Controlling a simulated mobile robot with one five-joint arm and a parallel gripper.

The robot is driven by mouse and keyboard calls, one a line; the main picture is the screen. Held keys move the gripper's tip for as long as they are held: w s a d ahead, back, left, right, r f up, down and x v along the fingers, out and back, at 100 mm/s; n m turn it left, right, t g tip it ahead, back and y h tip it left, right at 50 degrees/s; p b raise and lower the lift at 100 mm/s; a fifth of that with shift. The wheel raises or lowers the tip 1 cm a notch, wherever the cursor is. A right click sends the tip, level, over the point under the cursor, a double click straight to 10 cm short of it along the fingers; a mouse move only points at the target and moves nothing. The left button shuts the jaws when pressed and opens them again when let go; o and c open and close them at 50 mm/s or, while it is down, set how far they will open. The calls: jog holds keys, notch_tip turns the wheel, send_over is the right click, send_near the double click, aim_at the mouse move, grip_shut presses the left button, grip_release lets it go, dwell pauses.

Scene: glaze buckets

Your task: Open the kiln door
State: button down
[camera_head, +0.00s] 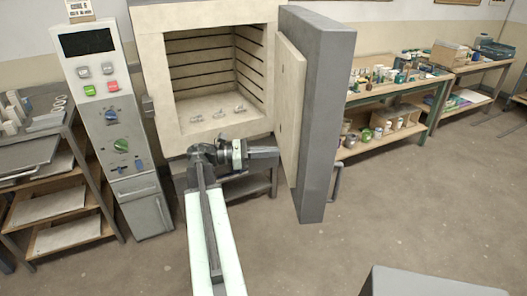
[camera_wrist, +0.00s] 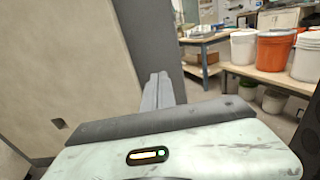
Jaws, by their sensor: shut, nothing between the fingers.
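The kiln (camera_head: 152,75) stands at the middle left in the head view with its chamber in plain sight. Its thick grey door (camera_head: 326,120) stands wide open, swung out to the right, with the pale inner lining (camera_head: 291,105) facing left. The door's handle (camera_head: 337,182) shows low on its far right side. My gripper (camera_head: 277,153) is shut and empty, in front of the chamber's lower right and pointing right at the inner side of the door. In the wrist view its fingers (camera_wrist: 158,88) lie close to the door (camera_wrist: 152,45); I cannot tell whether they touch.
A control panel (camera_head: 97,100) stands left of the kiln, beside a shelf rack (camera_head: 60,205). Small pieces (camera_head: 220,115) lie on the kiln floor. A workbench (camera_head: 385,95) with pots stands behind the door.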

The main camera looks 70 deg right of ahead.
aim_at(304, 150)
jog(key=x, duration=0.8)
